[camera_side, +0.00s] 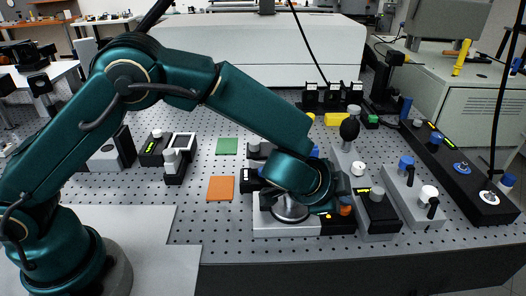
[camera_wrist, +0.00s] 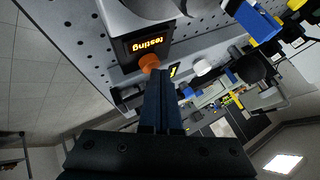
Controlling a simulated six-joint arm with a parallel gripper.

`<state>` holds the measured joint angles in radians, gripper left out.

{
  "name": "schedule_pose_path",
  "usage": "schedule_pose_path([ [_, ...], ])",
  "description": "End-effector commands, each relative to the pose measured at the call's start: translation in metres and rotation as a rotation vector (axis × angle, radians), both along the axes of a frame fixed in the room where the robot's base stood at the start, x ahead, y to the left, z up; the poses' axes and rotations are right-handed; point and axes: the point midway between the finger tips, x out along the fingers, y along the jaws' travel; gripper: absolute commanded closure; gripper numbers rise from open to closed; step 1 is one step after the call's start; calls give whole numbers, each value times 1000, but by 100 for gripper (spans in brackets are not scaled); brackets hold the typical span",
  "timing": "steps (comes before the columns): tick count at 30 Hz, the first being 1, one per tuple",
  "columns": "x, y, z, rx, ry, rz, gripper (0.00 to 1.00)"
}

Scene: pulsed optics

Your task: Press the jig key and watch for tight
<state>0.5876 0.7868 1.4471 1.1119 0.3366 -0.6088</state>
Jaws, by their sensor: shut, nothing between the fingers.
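The jig's black panel (camera_wrist: 147,45) has a lit orange display that reads "testing", upside down in the wrist view. An orange key (camera_wrist: 149,62) sits just beside the display. The orange key also shows in the side view (camera_side: 346,210), on a black box at the front of the board. My gripper (camera_wrist: 161,74) is shut and empty, with its fingertips at the orange key. I cannot tell whether they touch it or press it. In the side view my wrist covers part of the jig, a pale base (camera_side: 270,228) with a dark box at its right.
Several grey and black boxes with knobs stand close on the right, one with a grey knob (camera_side: 377,194). An orange square (camera_side: 220,188) and a green square (camera_side: 227,146) lie on the perforated board (camera_side: 215,225). The board's front left is clear.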

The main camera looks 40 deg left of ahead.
Motion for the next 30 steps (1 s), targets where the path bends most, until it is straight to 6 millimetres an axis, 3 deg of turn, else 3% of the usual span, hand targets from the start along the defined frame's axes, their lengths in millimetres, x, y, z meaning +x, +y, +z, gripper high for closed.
schedule_pose_path([
  [20, 0, 0, -3, 1, 2, 1, 100],
  [30, 0, 1, 13, 0, 0, 2, 100],
])
